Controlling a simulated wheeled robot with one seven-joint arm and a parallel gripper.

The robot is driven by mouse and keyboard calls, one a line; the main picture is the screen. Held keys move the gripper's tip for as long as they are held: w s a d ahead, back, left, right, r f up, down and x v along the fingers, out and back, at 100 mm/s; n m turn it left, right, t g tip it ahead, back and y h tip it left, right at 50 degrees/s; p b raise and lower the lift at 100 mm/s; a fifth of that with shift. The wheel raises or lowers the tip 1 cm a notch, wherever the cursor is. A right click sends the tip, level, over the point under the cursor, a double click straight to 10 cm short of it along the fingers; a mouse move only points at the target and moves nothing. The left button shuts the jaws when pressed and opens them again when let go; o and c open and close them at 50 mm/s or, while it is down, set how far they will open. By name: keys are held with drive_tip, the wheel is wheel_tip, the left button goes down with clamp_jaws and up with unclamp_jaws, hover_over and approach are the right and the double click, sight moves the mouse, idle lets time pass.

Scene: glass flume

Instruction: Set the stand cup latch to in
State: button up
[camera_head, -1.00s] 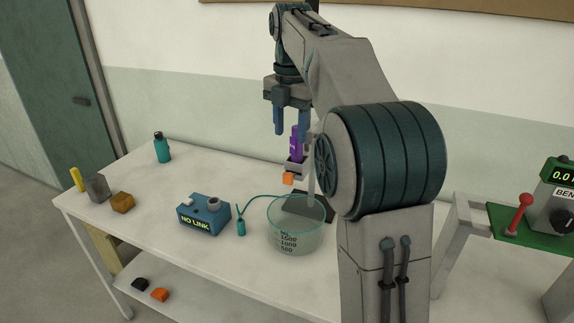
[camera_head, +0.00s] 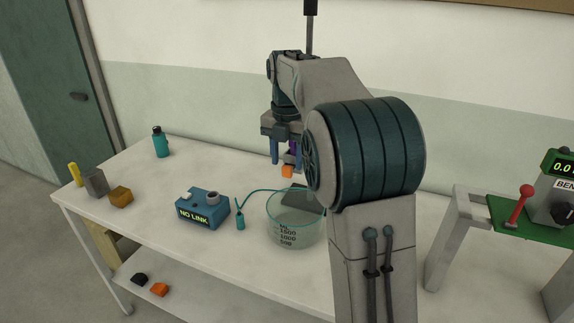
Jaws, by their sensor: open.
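The orange block (camera_head: 287,171), which looks like the stand cup latch, sits at the front of the small grey cup (camera_head: 289,161) on the stand. Whether it is in or out is too small to tell. A purple object (camera_head: 293,148) stands upright in the cup, now mostly hidden by my gripper. My gripper (camera_head: 286,161) points down, open, with its fingers at the height of the purple object, which shows between them in the picture. I cannot tell whether they touch it. The stand's rod (camera_head: 309,35) rises behind my arm, which hides much of the stand.
A clear beaker (camera_head: 296,222) stands below the cup. A blue box (camera_head: 203,210) reading "NO LINK" has a cable to a small teal probe (camera_head: 240,217). A teal bottle (camera_head: 161,142) and several small blocks are on the left. A red lever (camera_head: 521,203) is at far right.

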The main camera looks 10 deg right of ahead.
drive_tip(key=shift+f, duration=1.1)
clamp_jaws()
drive_tip(key=shift+w+d+r+p, duration=0.25)
drive_tip(key=shift+w+d+p, duration=0.2)
drive_tip(key=shift+p, duration=0.2)
drive_tip(key=shift+w+f, duration=0.1)
drive_tip(key=shift+w, duration=0.1)
drive_tip(key=shift+d, duration=0.1)
